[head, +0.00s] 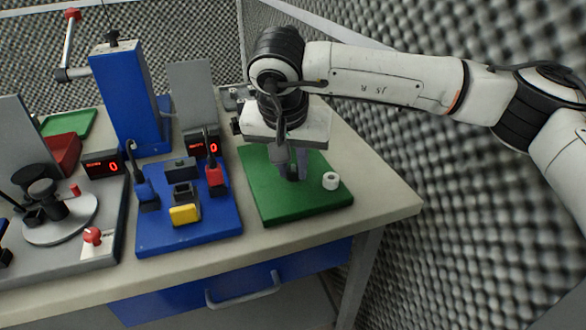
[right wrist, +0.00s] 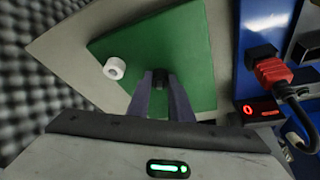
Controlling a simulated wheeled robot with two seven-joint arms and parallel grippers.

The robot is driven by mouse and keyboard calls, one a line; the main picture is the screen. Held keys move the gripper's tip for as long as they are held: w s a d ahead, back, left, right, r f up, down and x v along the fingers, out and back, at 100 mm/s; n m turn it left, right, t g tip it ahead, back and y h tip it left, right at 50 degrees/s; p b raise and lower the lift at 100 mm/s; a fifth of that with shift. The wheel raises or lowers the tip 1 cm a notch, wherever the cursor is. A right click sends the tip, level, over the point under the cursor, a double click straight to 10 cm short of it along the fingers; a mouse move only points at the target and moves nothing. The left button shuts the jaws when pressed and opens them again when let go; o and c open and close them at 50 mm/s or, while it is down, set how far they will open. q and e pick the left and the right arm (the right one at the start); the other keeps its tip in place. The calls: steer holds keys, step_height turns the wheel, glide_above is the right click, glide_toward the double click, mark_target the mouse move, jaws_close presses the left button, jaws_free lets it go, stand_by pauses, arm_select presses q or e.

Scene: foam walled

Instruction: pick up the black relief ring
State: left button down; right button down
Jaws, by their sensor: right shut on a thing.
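The black relief ring (right wrist: 160,77) shows as a small dark piece between my right fingertips in the right wrist view. My right gripper (right wrist: 161,85) is shut on it, over the green mat (right wrist: 190,45). Whether the ring still touches the mat, I cannot tell. My left gripper is in neither view.
A white ring (head: 330,181) lies on the mat close to the right of my gripper. A blue fixture board (head: 190,235) with red, yellow and black parts stands to the left. A tall blue column (head: 128,95) is behind it. The table's right edge and foam wall are near.

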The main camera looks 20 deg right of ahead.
steer(key=shift+r, duration=0.15)
step_height(320, 180, up, 4)
steer(key=shift+a+f, duration=0.1)
steer(key=shift+f, duration=0.15)
steer(key=s+a, duration=0.4)
steer(key=s, duration=0.4)
steer(key=s+a+b, duration=0.1)
steer(key=s+a, duration=0.3)
steer(key=s, duration=0.4)
steer(key=shift+a+f, duration=0.15)
